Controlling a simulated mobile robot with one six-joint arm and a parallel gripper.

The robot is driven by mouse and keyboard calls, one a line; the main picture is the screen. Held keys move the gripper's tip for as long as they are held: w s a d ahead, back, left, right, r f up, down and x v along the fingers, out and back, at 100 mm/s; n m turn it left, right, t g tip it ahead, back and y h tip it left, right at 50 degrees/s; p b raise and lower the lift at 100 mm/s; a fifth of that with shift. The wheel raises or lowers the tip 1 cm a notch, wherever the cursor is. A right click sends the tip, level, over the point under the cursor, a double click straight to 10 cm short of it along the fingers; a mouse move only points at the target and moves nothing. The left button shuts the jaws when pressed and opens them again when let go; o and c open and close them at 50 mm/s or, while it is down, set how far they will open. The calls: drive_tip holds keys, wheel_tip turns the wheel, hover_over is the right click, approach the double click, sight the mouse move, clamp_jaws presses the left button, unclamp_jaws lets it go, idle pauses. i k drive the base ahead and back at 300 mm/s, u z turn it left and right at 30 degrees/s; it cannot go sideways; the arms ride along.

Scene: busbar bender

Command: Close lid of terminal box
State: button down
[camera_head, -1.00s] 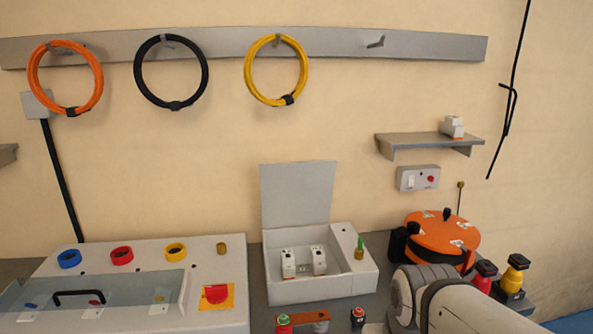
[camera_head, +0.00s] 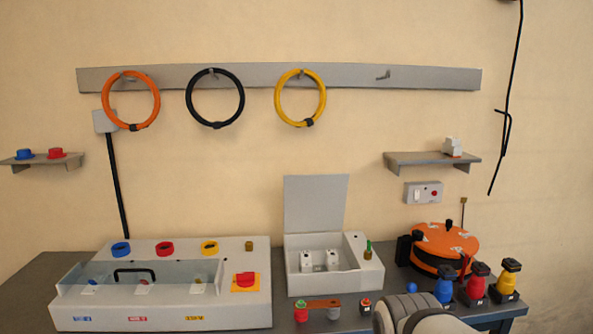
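The terminal box (camera_head: 318,283) is a light grey box on the bench, right of the bender. Its lid (camera_head: 315,204) stands upright at the back edge, open, nearly flat to the wall. Two white modules (camera_head: 319,261) sit inside the box, and a green-topped brass piece (camera_head: 368,250) stands on its right-hand section. Part of my arm shows at the bottom, right of centre, in front of the bench and apart from the box. My gripper is not in the frame.
An orange reel (camera_head: 447,246) and several coloured connectors (camera_head: 478,284) stand at right. Small red and green pieces (camera_head: 301,311) lie before the box. Space above the box is clear.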

sight(313, 203)
drive_tip(key=i, duration=1)
drive_tip(key=u, duration=0.05)
